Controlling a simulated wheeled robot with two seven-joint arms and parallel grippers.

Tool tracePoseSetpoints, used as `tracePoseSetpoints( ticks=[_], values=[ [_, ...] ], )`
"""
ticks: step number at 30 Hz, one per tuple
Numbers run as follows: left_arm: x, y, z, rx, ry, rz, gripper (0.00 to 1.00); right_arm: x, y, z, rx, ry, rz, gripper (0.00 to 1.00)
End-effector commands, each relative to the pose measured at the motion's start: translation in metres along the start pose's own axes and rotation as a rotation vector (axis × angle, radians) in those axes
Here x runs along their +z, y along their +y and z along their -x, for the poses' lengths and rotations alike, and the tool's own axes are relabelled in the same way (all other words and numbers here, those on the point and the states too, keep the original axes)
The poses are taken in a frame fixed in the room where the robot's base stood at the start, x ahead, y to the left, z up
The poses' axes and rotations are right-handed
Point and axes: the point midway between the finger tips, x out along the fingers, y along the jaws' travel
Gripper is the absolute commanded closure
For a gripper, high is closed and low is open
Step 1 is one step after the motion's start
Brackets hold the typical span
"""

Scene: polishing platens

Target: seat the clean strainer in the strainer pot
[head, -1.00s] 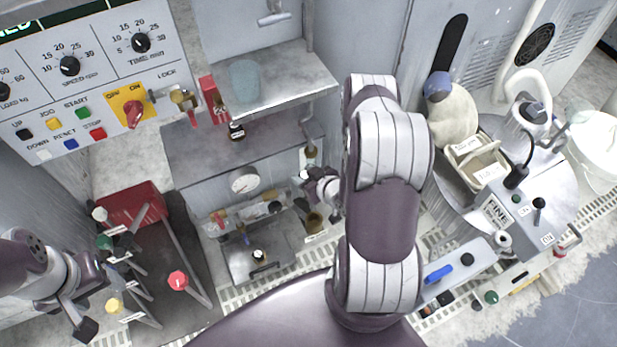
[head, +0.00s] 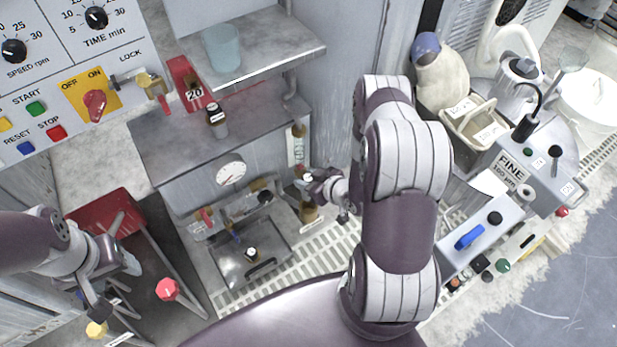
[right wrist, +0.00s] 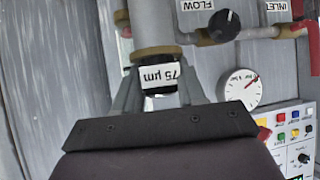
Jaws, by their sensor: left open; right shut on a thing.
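My right gripper (head: 312,181) is shut on a small dark strainer with a white label (head: 303,178). In the right wrist view, the strainer's upside-down label reads 75 µm (right wrist: 160,76), between the two grey fingers. A brass collar (right wrist: 156,53) on a grey pipe appears right beside the strainer there; I cannot tell whether they touch. In the head view, a brass pot-like part (head: 309,213) stands just below the right gripper, and I cannot see inside it. My left gripper (head: 115,286) is open and empty at the lower left.
A gauge (head: 230,173) and a metal tray (head: 250,262) lie left of the right gripper. A dark labelled bottle (head: 217,121) stands on the grey shelf. A red-knobbed lever (head: 168,289) is near my left gripper.

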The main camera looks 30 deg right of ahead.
Motion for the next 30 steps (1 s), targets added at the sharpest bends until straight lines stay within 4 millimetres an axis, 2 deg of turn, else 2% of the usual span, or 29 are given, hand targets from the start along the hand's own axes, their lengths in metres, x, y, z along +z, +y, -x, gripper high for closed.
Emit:
tracePoseSetpoints(
  ticks=[1, 6, 12, 30],
  values=[
    [0.001, 0.0, -0.009, 0.0, -0.001, 0.0, 0.39, 0.008, 0.0, -0.006, 0.0, 0.001, 0.0, 0.94],
    [0.003, 0.0, -0.026, 0.0, -0.001, 0.0, 0.39, 0.026, 0.0, -0.018, 0.001, 0.001, 0.0, 0.94],
    [0.005, 0.0, -0.039, 0.0, -0.001, 0.0, 0.39, 0.04, 0.0, -0.028, 0.001, 0.001, 0.001, 0.94],
    [0.005, 0.0, -0.037, 0.0, 0.0, 0.0, 0.39, 0.04, 0.0, -0.028, 0.001, 0.001, 0.0, 0.94]
  ],
)
